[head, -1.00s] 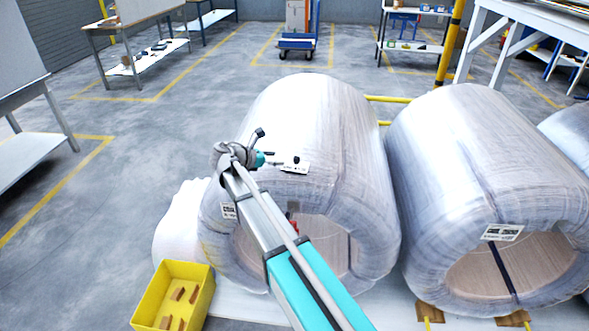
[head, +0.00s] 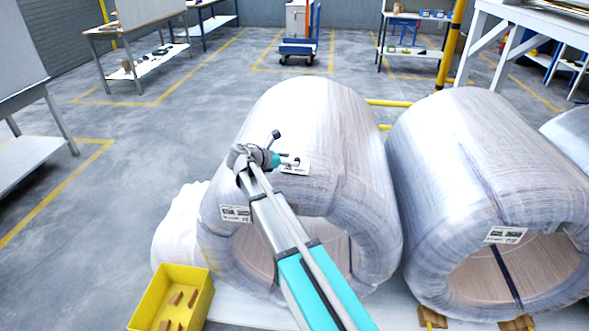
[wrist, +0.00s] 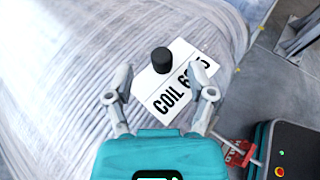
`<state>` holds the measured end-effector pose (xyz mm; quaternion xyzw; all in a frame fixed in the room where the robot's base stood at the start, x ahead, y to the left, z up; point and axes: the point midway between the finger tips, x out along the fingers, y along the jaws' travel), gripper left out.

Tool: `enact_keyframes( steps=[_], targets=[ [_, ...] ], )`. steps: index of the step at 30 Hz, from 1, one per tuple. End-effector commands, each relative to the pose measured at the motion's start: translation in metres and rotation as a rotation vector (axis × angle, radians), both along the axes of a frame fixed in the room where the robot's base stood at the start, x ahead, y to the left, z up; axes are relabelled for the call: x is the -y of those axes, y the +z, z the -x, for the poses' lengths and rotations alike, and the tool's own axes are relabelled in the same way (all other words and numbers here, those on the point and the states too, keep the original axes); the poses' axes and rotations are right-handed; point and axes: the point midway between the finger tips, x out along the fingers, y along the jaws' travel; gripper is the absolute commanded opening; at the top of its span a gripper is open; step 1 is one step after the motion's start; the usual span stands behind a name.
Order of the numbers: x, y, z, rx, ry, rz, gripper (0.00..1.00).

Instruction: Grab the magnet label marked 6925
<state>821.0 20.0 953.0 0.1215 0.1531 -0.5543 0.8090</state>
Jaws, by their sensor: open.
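A white magnet label (wrist: 177,80) with a black knob (wrist: 162,60) lies on the upper surface of the wrapped coil (wrist: 75,70). In the head view the label (head: 296,165) is on top of the left coil (head: 325,120), just beyond my gripper. My gripper (wrist: 164,72) is open, with one finger on each side of the label's knob in the wrist view. I cannot tell whether the fingers touch the label.
A second white label (head: 236,214) is on the left coil's front edge, and another (head: 505,235) is on the right coil (head: 480,150). A yellow bin (head: 172,297) with brown blocks stands at lower left. A red tag (wrist: 238,152) shows in the wrist view. Open floor lies left.

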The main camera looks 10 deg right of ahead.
Motion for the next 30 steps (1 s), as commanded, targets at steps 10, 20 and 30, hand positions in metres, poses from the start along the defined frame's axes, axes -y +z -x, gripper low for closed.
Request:
enact_keyframes(
  steps=[10, 20, 30],
  targets=[
    [0.028, -0.013, -0.011, 0.000, -0.001, 0.000, 0.70],
    [0.029, -0.012, -0.011, 0.000, 0.000, 0.000, 0.70],
    [0.029, -0.012, -0.011, 0.000, 0.000, 0.000, 0.52]
  ],
)
